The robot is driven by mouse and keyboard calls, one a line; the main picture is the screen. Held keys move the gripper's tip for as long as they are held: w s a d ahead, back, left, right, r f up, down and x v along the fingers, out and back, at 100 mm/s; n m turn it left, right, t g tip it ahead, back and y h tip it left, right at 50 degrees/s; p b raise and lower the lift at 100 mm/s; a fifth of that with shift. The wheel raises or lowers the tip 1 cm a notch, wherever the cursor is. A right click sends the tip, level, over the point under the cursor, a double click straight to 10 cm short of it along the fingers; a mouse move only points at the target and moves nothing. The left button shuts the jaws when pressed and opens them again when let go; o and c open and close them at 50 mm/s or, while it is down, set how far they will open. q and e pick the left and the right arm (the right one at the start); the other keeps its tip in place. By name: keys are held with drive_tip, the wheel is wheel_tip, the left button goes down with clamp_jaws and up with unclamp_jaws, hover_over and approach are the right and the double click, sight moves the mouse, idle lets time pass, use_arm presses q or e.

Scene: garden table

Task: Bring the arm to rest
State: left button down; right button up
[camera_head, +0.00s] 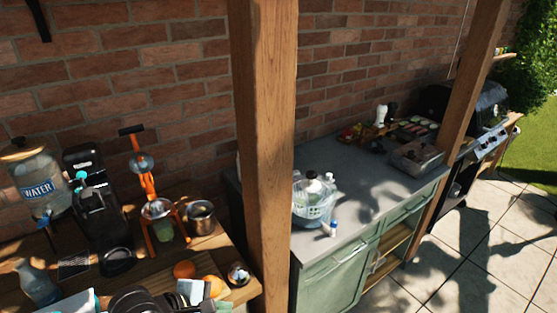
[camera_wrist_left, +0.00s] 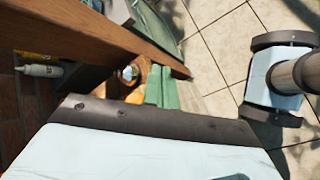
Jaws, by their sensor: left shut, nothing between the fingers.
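My left arm comes in at the bottom left of the head view. My left gripper (camera_head: 203,294) is low over the front of the wooden table (camera_head: 242,292), beside the oranges. Its fingers are shut and hold nothing. In the left wrist view, a wide pale blue part of my arm with a dark edge fills the lower half, and the gripper (camera_wrist_left: 161,87) shows in part beyond it. My right gripper is in neither view.
An orange (camera_head: 183,269) and a shiny round thing (camera_head: 238,273) lie close by. A water dispenser (camera_head: 38,183), black coffee machine (camera_head: 97,210), orange juice press (camera_head: 150,195) and metal pot (camera_head: 201,217) stand behind. A wooden post (camera_head: 265,140) rises right. Paving (camera_head: 480,250) is open.

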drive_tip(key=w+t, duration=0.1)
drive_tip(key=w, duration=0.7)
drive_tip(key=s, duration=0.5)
use_arm(q)
drive_tip(key=s+a+f+m+g+y, duration=0.1)
drive_tip(key=s+a+m+y, duration=0.3)
drive_tip(key=s+m, duration=0.45)
drive_tip(key=s+a+m+g+y, duration=0.2)
drive_tip(key=s+a+m+y, duration=0.1)
drive_tip(key=s+a+m, duration=0.45)
wheel_tip(320, 180, down, 32)
drive_tip(key=d+m+b, duration=0.2)
drive_tip(key=b, duration=0.7)
drive_tip(key=s+a+f+g+b, duration=0.1)
drive_tip(key=s+f+b, duration=0.3)
drive_tip(key=s+f, duration=0.5)
drive_tip(key=s+a+f+g+b, duration=0.1)
drive_tip(key=s+f+b, duration=0.4)
drive_tip(key=f, duration=1.2)
drive_tip(key=s+a, duration=0.1)
drive_tip(key=s, duration=0.3)
drive_tip(key=shift+a, duration=0.2)
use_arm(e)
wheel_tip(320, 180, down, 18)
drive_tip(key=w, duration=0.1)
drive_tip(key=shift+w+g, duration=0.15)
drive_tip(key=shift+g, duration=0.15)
